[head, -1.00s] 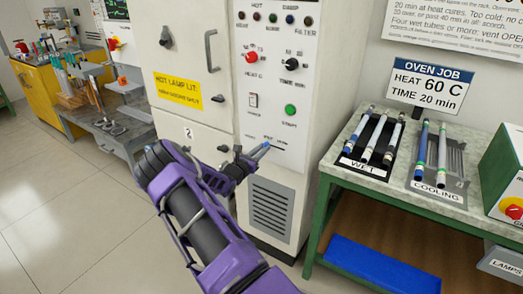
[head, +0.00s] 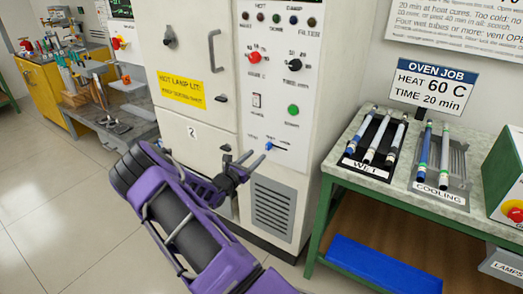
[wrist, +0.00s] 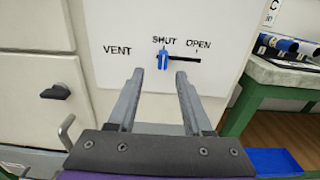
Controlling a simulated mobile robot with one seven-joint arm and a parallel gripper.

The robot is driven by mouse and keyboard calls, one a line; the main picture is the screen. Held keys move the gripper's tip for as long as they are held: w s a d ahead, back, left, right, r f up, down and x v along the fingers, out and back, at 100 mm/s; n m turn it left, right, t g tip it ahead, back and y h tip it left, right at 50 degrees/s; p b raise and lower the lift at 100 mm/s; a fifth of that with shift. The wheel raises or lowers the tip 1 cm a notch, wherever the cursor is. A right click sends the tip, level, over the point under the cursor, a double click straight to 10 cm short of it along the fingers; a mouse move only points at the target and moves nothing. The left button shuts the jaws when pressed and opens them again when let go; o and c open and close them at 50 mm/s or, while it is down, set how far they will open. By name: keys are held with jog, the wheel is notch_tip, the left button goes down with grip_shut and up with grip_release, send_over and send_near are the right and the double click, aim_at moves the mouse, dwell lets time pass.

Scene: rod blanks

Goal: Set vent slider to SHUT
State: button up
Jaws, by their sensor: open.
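The vent slider (wrist: 162,61) is a blue knob on a black horizontal slot in the white oven panel. In the wrist view it stands at the slot's left end, under the word SHUT; the slot runs on right, bare, under OPEN. In the head view the knob (head: 269,145) shows just above my gripper. My gripper (wrist: 160,74) is open and empty, its two grey fingers pointing at the panel. The knob appears just past the fingertips, between their lines, with no contact visible. In the head view my gripper (head: 256,160) is in front of the panel's lower part.
Above the slider are a green button (head: 292,110), a rocker switch (head: 256,100) and knobs. A louvred grille (head: 273,207) lies below. An oven door with a handle (head: 215,51) is at left. A green-framed bench (head: 440,199) with rods stands close at right.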

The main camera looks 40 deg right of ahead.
jog(key=v, duration=1.1)
jog(key=shift+p, duration=0.4)
jog(key=shift+a, duration=0.1)
